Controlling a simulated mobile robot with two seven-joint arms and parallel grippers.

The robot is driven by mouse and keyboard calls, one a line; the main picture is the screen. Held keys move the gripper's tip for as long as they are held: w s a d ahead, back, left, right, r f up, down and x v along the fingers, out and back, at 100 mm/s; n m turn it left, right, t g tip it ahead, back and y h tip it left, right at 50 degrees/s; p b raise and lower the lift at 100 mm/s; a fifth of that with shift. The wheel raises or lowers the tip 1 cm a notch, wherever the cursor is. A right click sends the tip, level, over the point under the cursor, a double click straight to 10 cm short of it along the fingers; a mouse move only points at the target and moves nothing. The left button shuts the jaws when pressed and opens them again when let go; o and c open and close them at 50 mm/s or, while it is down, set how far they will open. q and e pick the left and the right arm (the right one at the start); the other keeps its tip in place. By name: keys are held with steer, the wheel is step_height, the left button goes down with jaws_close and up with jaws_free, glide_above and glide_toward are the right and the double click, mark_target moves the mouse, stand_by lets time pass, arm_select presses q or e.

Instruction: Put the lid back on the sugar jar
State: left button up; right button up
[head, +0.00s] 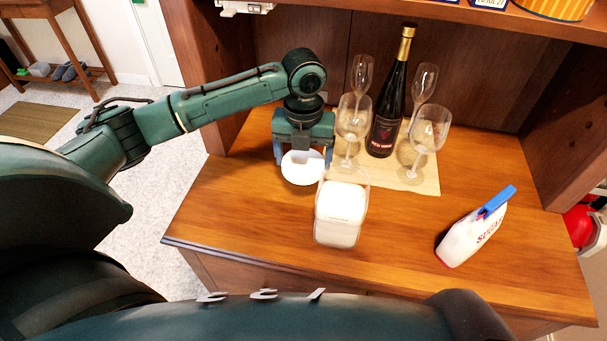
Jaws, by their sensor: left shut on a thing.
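The sugar jar (340,212) is a clear container filled with white sugar, standing on the hutch counter near its front middle. My left gripper (304,158) points down just behind and left of the jar. It is shut on the white, round lid (302,168), which is held tilted so that its broad face shows. The lid's right edge appears close to the jar's top rim; I cannot tell if they touch. The jar's top looks uncovered. My right gripper is out of view.
A dark wine bottle (389,100) and several wine glasses (428,132) stand on a beige mat (424,181) behind the jar. A sugar bag (470,236) with a blue clip (497,201) leans at the right. The counter between jar and bag is clear.

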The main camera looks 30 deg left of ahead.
mark_target(303, 161)
arm_select(q)
step_height(303, 161, up, 8)
steer(key=shift+r, duration=0.25)
steer(key=shift+s+f, duration=0.1)
